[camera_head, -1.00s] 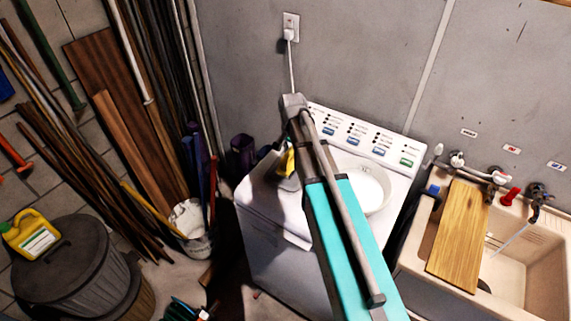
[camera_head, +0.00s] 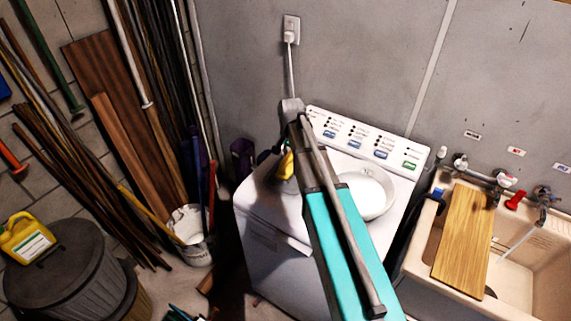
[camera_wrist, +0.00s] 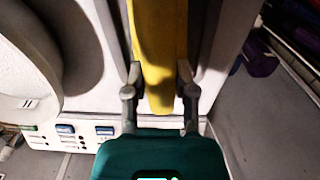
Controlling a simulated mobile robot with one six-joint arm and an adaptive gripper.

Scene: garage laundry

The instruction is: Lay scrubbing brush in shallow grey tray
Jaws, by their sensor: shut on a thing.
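The yellow scrubbing brush (camera_wrist: 160,50) is between the two fingers of my gripper (camera_wrist: 160,75) in the wrist view. The fingers are shut on it, and its far end runs out of the top of the picture. In the head view the brush (camera_head: 286,166) is a small yellow patch over the left part of the washing machine top, mostly hidden by my arm. A pale surface with straight edges lies behind the brush in the wrist view. I cannot tell whether this is the grey tray or the machine top, nor whether the brush touches it.
A white round basin (camera_head: 377,187) stands on the washing machine (camera_head: 270,255), right of the brush in the head view. The control panel (camera_head: 366,142) rises at the back. A sink with a wooden board (camera_head: 463,240) is at right. Buckets and poles crowd the left.

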